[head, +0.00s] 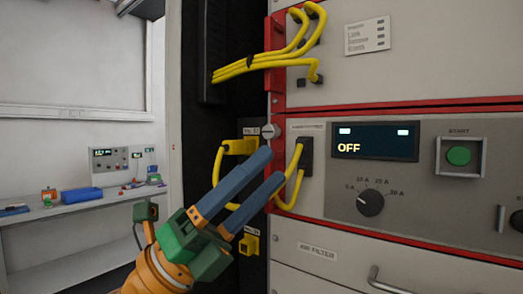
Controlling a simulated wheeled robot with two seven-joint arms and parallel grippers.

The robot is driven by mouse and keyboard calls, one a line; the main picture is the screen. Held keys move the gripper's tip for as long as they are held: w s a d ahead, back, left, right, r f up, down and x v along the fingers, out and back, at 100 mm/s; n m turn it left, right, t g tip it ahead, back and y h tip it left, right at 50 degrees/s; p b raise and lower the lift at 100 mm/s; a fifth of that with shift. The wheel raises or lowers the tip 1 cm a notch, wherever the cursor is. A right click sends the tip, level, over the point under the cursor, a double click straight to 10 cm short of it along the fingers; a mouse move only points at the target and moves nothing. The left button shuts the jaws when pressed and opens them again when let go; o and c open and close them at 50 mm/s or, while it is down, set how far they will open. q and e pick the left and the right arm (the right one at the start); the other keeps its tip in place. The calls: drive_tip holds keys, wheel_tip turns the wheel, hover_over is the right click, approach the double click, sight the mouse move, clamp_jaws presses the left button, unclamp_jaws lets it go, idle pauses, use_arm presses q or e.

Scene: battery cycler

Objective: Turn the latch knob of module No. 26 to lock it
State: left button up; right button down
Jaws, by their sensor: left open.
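A module front panel (310,195) with red edges fills the right middle of the head view. A small round grey knob (268,130) sits at its upper left corner, beside a small label whose number I cannot read surely. My left gripper (269,167) comes up from the bottom left. Its two blue fingers are apart with nothing seen between them. The fingertips are below the knob, in front of the panel's left edge, and appear apart from the knob. My right gripper is out of view.
Yellow cables (297,190) run from a black connector (306,157) beside the fingers to a yellow plug (240,147). The display (375,142) reads OFF, above a black dial (370,202). A green START button (458,156) is at right. A bench (85,200) stands far left.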

use_arm(q)
drive_tip(key=d+r+m+g+y, duration=0.2)
drive_tip(key=d+m+y, duration=0.1)
drive_tip(key=m+y, duration=0.1)
drive_tip(key=n+t+y, duration=0.4)
drive_tip(key=t+y, duration=0.4)
drive_tip(key=y, duration=0.2)
approach(268, 132)
drive_tip(key=w+d, duration=0.1)
drive_tip(key=p+x, duration=0.4)
drive_tip(key=x, duration=0.3)
drive_tip(key=shift+w, duration=0.2)
drive_tip(key=shift+s+a, duration=0.1)
clamp_jaws()
